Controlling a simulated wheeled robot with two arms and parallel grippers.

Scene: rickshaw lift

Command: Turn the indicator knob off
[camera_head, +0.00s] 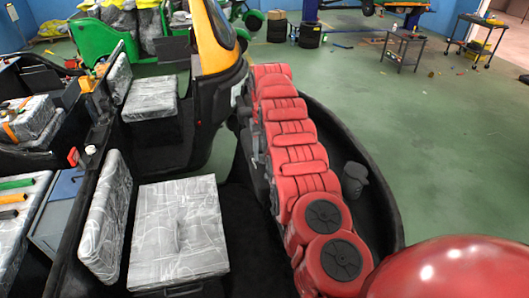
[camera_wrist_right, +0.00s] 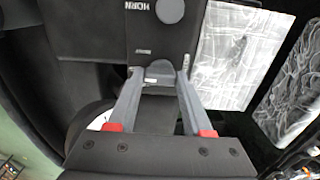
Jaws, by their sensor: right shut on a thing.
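In the right wrist view, a dark panel carries the word HORN beside a round grey button (camera_wrist_right: 170,11). Below it, a small dark knob (camera_wrist_right: 160,72) sits between the fingertips of my right gripper (camera_wrist_right: 160,78). The gripper is shut on this knob, its two grey fingers one on each side. The label at the knob is too small to read, so its setting cannot be told. In the head view, my right gripper (camera_head: 244,108) reaches the side of the rickshaw's dashboard, partly hidden by my red arm. The knob is hidden there. My left gripper is not in view.
The rickshaw's yellow and black front pillar (camera_head: 218,45) stands close beyond my right gripper. Plastic-wrapped seats (camera_head: 180,232) are at left. Tools (camera_head: 12,199) lie at the left edge. A green rickshaw (camera_head: 102,45) is behind. Open green floor (camera_head: 440,150) lies at right.

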